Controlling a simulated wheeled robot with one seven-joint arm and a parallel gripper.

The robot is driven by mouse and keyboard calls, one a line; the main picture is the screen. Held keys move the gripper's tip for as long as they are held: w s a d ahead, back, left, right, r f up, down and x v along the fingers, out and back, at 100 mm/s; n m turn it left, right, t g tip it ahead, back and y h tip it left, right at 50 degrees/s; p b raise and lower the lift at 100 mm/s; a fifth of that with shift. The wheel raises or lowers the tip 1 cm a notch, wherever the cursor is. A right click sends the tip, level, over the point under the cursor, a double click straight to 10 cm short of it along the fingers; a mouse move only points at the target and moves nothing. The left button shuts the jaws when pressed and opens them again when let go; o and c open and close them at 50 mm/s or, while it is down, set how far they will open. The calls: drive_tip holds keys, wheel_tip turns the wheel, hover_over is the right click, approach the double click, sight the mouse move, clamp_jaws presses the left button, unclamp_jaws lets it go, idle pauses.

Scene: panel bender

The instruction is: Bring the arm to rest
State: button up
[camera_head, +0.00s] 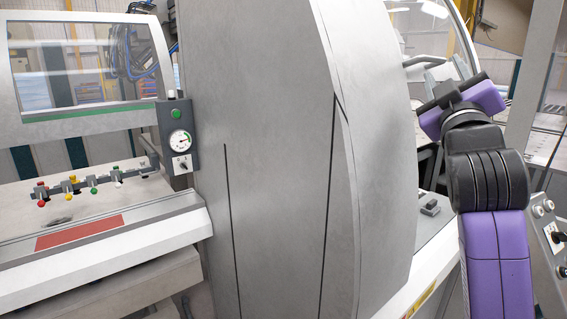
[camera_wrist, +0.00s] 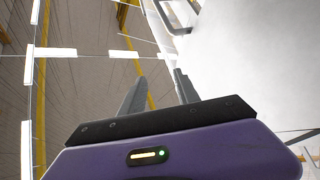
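My purple and black arm rises at the right of the head view, and its upper part is bent over at the top.
A tall grey machine housing (camera_head: 270,160) stands left of my arm. A small panel with a gauge and green button (camera_head: 176,138) is on its left side. Several coloured knobs (camera_head: 71,187) line the left worktop. A control panel (camera_head: 553,240) is at the far right.

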drive_tip(key=s+a+f+m+y+b, duration=0.15)
drive_tip(key=s+f, duration=0.35)
drive_tip(key=f, duration=0.5)
drive_tip(key=s+a+f+m+y+p, duration=0.1)
drive_tip(key=s+a+f+y, duration=0.3)
drive_tip(key=f, duration=0.7)
drive_tip(key=s+a+f+m+h+b, duration=0.1)
drive_tip(key=s+f, duration=0.6)
drive_tip(key=f, duration=0.3)
drive_tip(key=s+f+g, duration=0.2)
drive_tip(key=s+f, duration=0.5)
drive_tip(key=s, duration=0.5)
drive_tip(key=s+a+f+m+g+y+b, duration=0.1)
drive_tip(key=s+f+g, duration=0.2)
drive_tip(key=s+f, duration=0.5)
drive_tip(key=s+a+f+m+g+b, duration=0.1)
drive_tip(key=s+f+g, duration=0.2)
drive_tip(key=s+f, duration=0.4)
drive_tip(key=s, duration=0.8)
drive_tip(key=shift+s+a+f+y, duration=0.2)
drive_tip(key=shift+s+y, duration=0.15)
drive_tip(key=shift+s, duration=0.05)
